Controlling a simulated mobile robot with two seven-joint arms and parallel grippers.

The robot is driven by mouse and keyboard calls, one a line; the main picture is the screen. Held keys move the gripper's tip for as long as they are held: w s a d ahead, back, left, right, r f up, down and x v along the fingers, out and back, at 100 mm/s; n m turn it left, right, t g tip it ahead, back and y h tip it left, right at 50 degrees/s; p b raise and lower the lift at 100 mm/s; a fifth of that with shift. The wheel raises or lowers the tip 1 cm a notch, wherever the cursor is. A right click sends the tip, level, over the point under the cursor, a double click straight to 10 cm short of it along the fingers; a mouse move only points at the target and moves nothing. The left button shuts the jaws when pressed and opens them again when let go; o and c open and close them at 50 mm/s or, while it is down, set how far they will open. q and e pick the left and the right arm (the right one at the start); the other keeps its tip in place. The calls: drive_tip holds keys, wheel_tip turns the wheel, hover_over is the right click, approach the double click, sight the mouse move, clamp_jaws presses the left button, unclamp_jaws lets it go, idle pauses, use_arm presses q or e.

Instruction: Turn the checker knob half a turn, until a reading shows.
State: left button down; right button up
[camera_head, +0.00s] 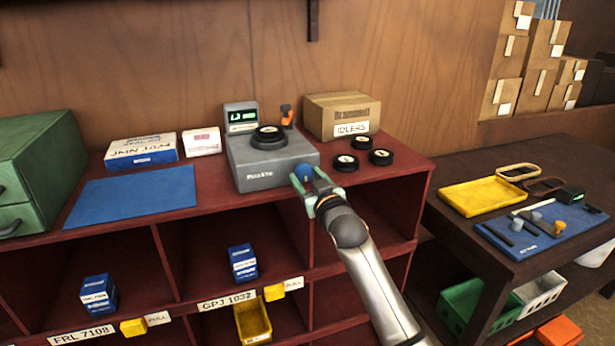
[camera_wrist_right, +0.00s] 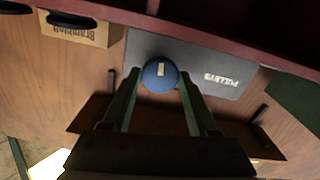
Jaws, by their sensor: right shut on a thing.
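The checker (camera_head: 272,160) is a grey box on the red shelf top, with a black pulley (camera_head: 269,137) lying on it. Its small screen (camera_head: 243,116) at the back left shows green characters too small to read surely. The blue checker knob (camera_head: 304,171) is on its front right; in the right wrist view the knob (camera_wrist_right: 160,75) faces me with a short white mark running nearly up and down. My right gripper (camera_head: 310,180) is shut on the knob, one finger on each side of it. My left gripper is in neither view.
Several black pulleys (camera_head: 381,157) lie right of the checker, before a cardboard IDLERS box (camera_head: 341,115). A blue mat (camera_head: 132,194) lies clear at left. An orange-topped item (camera_head: 287,115) stands behind the checker. A dark side table (camera_head: 520,262) with tools stands at right.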

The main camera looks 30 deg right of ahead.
idle(0.5)
drive_tip(key=o, duration=1.4)
drive_tip(key=b+v, duration=0.1)
drive_tip(key=v, duration=1.1)
drive_tip(key=shift+s+a+b, duration=0.15)
drive_tip(key=shift+s+b, duration=0.1)
drive_tip(key=shift+b, duration=0.1)
drive_tip(key=s+a+f+n+g+y, duration=0.1)
drive_tip(key=s+a+f, duration=0.15)
drive_tip(key=f, duration=0.55)
drive_tip(key=s+a+f+g+y, duration=0.2)
drive_tip(key=a+f, duration=0.2)
drive_tip(key=f, duration=0.4)
drive_tip(key=s+a+f+n+g+y, duration=0.1)
drive_tip(key=s+a+f, duration=0.15)
drive_tip(key=f, duration=0.55)
drive_tip(key=s+a+f+g, duration=0.1)
drive_tip(key=s+a+f, duration=0.2)
drive_tip(key=s+f, duration=0.2)
drive_tip(key=s+a+f+g+y, duration=0.1)
drive_tip(key=s+a+f+g, duration=0.1)
drive_tip(key=s+f, duration=0.3)
drive_tip(key=s+a+f+n+g+y, duration=0.1)
drive_tip(key=s+a+f, duration=0.3)
drive_tip(key=a, duration=0.1)
drive_tip(key=shift+s+f, duration=0.4)
